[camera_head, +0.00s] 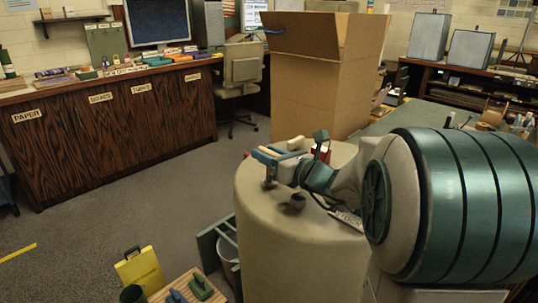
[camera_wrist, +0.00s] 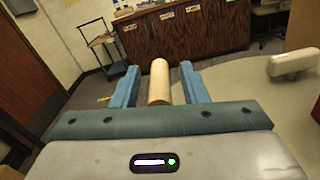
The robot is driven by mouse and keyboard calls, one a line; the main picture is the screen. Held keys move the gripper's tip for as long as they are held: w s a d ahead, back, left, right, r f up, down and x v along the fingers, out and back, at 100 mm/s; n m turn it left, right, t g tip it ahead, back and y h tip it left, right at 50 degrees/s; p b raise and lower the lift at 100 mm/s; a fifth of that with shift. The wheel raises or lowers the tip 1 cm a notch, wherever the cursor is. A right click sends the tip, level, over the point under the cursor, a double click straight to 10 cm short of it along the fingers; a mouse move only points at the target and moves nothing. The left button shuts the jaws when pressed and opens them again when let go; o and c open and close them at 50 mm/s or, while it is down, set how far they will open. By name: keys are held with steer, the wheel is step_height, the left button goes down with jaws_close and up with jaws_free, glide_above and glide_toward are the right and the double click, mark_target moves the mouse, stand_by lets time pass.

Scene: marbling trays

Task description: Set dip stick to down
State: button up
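A pale wooden rod (camera_wrist: 159,82), which looks like the dip stick, lies between the two blue fingers of my gripper (camera_wrist: 160,86) in the wrist view. A gap shows on each side of it, so the fingers are open and do not appear to touch it. In the head view my gripper (camera_head: 270,157) is over the left part of a rounded beige body (camera_head: 300,245), with a small tan piece of the rod showing between the fingers. The rod's lower end and its mount are hidden.
A white handle-like piece (camera_wrist: 293,63) stands on the beige surface right of my gripper. A large open cardboard box (camera_head: 315,85) stands behind. A yellow bag-like item (camera_head: 140,270) and small green and blue items are at front left. Open floor (camera_head: 130,215) lies left.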

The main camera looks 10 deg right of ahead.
steer(key=shift+s, duration=0.1)
steer(key=p+v, duration=0.1)
steer(key=v, duration=0.6)
steer(key=shift+s+d, duration=0.1)
steer(key=shift+s, duration=0.1)
